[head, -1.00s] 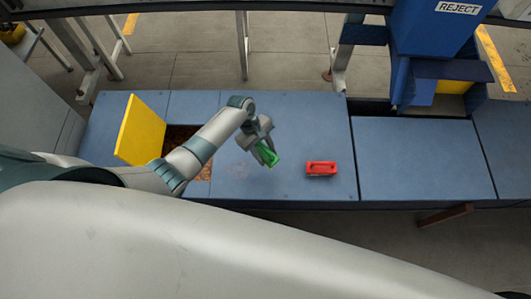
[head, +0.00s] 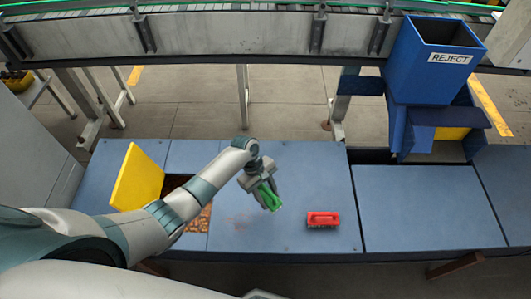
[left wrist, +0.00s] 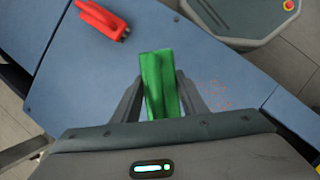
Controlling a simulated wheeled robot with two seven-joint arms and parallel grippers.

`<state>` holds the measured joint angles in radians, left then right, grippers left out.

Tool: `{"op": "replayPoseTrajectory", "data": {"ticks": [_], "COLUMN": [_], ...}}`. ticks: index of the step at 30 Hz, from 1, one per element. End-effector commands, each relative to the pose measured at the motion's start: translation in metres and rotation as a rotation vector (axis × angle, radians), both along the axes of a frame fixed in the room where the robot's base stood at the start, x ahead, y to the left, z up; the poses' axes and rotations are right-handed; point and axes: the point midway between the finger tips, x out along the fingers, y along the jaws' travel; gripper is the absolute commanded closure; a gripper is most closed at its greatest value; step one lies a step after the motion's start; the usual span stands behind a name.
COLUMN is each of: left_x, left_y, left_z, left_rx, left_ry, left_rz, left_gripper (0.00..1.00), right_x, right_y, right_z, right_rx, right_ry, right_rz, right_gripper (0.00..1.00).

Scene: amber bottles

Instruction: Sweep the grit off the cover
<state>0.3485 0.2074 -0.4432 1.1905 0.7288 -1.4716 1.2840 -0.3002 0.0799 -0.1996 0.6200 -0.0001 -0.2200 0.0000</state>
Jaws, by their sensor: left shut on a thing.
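My left gripper (head: 266,192) is shut on a green block-shaped thing (head: 271,198), which also shows between the fingers in the left wrist view (left wrist: 160,85). I cannot tell whether its lower end touches the cover. The blue cover (head: 310,185) lies below it. A faint reddish patch of grit (head: 240,222) is on the cover, left of and nearer than the gripper; fine specks of grit (left wrist: 217,93) show right of the green thing in the left wrist view. A red brush with a handle (head: 322,219) stands on the cover to the right. My right gripper is out of view.
A yellow flap (head: 137,178) stands raised beside an opening with brownish contents (head: 198,218), partly behind my arm. A blue reject bin (head: 430,75) stands at the back right, before a conveyor. The right blue panel (head: 430,210) is clear.

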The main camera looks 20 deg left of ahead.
Motion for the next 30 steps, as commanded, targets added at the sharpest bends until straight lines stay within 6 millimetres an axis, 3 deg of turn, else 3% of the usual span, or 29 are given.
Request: {"op": "replayPoseTrajectory", "data": {"ticks": [6,9,13,17,21,24,30], "left_x": [0.048,0.062,0.066,0.051,0.014,-0.013,-0.054], "left_y": [-0.005,-0.009,-0.011,-0.005,0.014,0.031,0.06], "left_z": [0.074,0.118,0.178,0.237,0.29,0.316,0.346], "left_rx": [0.005,0.007,0.009,0.012,0.013,0.012,0.006], "left_ry": [-0.012,-0.012,-0.012,-0.01,-0.006,-0.003,-0.001], "left_rz": [-0.122,-0.209,-0.351,-0.524,-0.716,-0.824,-0.954], "left_gripper": [0.79,0.79,0.79,0.79,0.79,0.79,0.79], "right_x": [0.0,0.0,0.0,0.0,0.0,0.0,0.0], "right_y": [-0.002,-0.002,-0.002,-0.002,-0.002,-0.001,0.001], "right_z": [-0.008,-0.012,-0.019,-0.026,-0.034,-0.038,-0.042], "right_rx": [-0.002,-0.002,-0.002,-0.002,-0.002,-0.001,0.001], "right_ry": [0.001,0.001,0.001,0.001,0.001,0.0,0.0], "right_rz": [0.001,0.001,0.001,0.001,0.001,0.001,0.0], "right_gripper": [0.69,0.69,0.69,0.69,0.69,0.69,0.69]}}
